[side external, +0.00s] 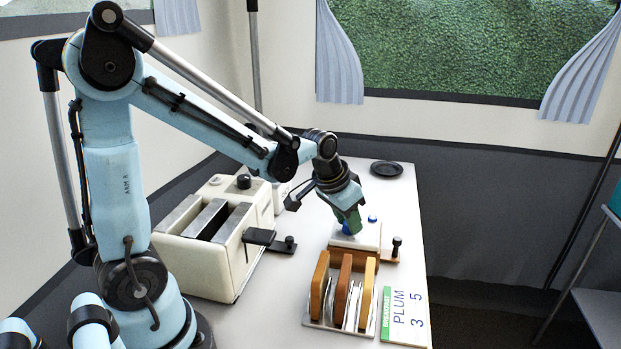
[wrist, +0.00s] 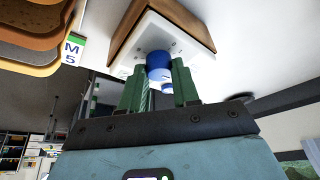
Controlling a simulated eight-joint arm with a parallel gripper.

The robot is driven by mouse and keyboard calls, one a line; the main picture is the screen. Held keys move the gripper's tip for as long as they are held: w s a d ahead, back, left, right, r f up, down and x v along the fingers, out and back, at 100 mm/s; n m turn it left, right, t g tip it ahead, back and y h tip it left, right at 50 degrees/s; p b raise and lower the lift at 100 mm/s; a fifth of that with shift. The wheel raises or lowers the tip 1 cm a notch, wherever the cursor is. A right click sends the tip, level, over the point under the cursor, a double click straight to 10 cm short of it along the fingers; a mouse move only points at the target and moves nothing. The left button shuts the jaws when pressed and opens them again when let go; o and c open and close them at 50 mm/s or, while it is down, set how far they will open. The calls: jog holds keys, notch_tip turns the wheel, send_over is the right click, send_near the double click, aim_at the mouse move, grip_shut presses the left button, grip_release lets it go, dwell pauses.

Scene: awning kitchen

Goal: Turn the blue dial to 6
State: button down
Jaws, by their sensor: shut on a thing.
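The blue dial (wrist: 158,64) sits on the sloped white face of a small box (wrist: 192,30) with a wooden base. In the wrist view the green fingers of my gripper (wrist: 156,74) are on either side of the dial and shut on it. In the side view my gripper (side external: 348,221) points down at the box (side external: 368,237), and a bit of blue shows at its fingertips. A smaller blue knob (side external: 373,219) stands to the right; a second blue piece (wrist: 167,88) shows behind the dial in the wrist view. The dial's markings are too small to read.
A rack (side external: 343,290) of wooden boards stands just in front of the box. A card reading "BREAKFAST PLUM 3 5" (side external: 404,315) lies right of it. A cream toaster (side external: 213,240) is at left, a dark round plate (side external: 386,169) at the back.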

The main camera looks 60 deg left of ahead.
jog(key=m+h, duration=0.2)
jog(key=m, duration=0.2)
jog(key=shift+a+m, duration=0.15)
jog(key=shift+m, duration=0.15)
jog(key=m+g+h, duration=0.1)
jog(key=m, duration=0.3)
jog(key=shift+w+a+m, duration=0.1)
jog(key=shift+m, duration=0.2)
jog(key=m+g, duration=0.1)
jog(key=m, duration=0.1)
jog(key=m+h, duration=0.1)
jog(key=m, duration=0.1)
jog(key=shift+w+m+g, duration=0.1)
jog(key=shift+m+g, duration=0.2)
jog(key=shift+g, duration=0.1)
jog(key=shift+w+a+m+g+h, duration=0.15)
jog(key=shift+m+g, duration=0.3)
jog(key=shift+m, duration=0.65)
jog(key=shift+s+d+m+g+h, duration=0.15)
jog(key=shift+m+g, duration=0.3)
jog(key=shift+m, duration=0.65)
jog(key=shift+a, duration=0.1)
jog(key=shift+w, duration=0.1)
jog(key=c, duration=0.8)
grip_release()
jog(key=shift+c, duration=0.2)
